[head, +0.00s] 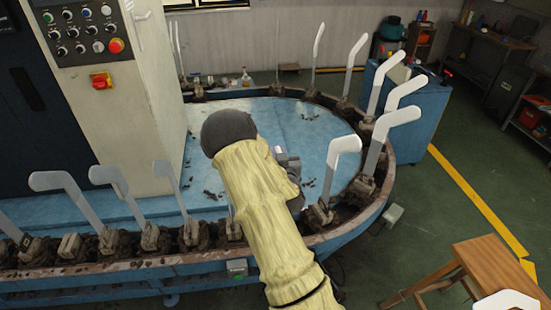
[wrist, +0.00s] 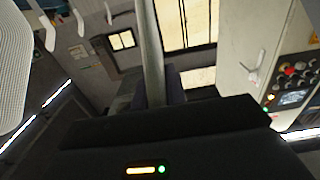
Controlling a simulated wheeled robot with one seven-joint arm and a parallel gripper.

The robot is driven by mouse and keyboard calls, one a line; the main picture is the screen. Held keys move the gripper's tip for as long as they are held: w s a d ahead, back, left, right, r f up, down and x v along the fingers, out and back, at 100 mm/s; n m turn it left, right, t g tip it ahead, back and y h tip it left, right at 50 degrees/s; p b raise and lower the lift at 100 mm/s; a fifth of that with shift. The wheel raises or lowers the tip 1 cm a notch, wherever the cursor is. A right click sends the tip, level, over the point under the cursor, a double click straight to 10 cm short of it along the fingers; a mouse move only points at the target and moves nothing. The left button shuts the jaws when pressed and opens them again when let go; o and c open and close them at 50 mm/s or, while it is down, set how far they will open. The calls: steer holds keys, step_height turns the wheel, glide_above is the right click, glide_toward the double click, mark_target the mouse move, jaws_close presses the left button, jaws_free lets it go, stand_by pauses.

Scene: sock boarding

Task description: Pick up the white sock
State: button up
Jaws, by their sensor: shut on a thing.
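My gripper (wrist: 160,90) shows in the wrist view as a dark body with dark fingers, shut around the lower part of a narrow pale grey upright strip (wrist: 152,45). I cannot tell whether this strip is bare or covered by fabric. A white sock-like piece with a fine mesh texture (wrist: 18,65) fills the left edge there, close to the camera. In the head view my arm covers most of the gripper; some grey parts show at its right side. A bright white foot-shaped piece (head: 343,146) stands upright just right of it, apparently a sock on a form.
The round blue machine table (head: 285,112) has several upright foot-shaped forms along its rim, such as a grey one (head: 112,182) at left. A control panel (head: 85,35) stands behind. A wooden stool (head: 488,262) and another white foot-shaped piece (head: 505,300) are at lower right.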

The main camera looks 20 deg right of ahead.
steer(key=shift+r, duration=0.15)
step_height(320, 180, up, 10)
steer(key=shift+f+b, duration=0.15)
steer(key=shift+b, duration=0.85)
step_height(320, 180, up, 11)
steer(key=p, duration=0.5)
steer(key=shift+f+p, duration=0.2)
steer(key=shift+p, duration=0.15)
stand_by(0.5)
